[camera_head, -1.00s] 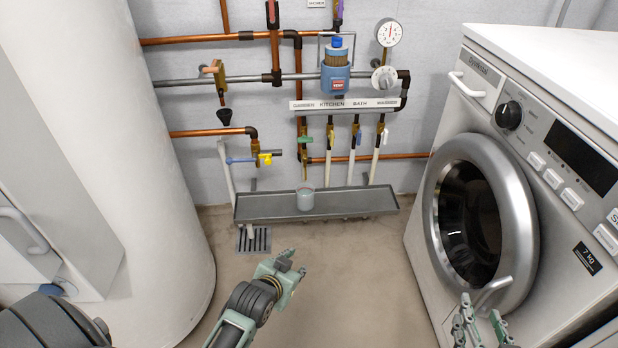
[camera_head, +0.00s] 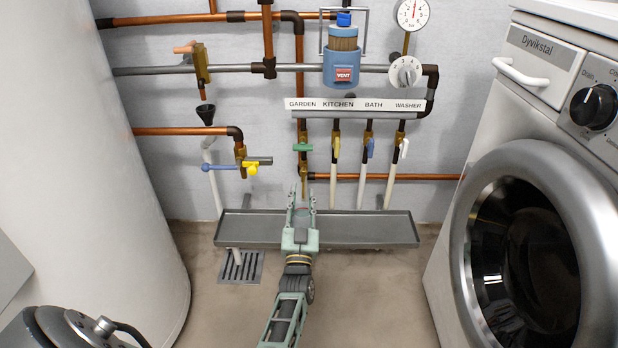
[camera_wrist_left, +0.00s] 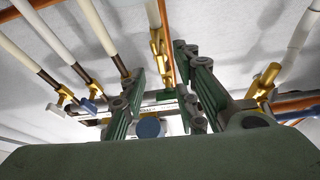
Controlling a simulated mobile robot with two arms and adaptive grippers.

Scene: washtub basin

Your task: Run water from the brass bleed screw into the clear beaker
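My left gripper (camera_head: 302,196) reaches up over the front of the grey tray (camera_head: 370,230), below the brass fitting with a green lever (camera_head: 302,148). Its fingers point at the wall and stand apart. The left wrist view also shows the two fingers (camera_wrist_left: 168,85) apart, with pipes and brass fittings beyond. The clear beaker stood in the tray at this spot; now the gripper covers it, apart from a faint reddish trace between the fingers. I cannot tell whether the fingers touch it. Several brass fittings are in view; which is the bleed screw is unclear. My right gripper is out of view.
Labelled valves with white pipes stand right of the green lever. A floor drain (camera_head: 240,267), white cylinder (camera_head: 95,150) and washer (camera_head: 540,230) flank the floor.

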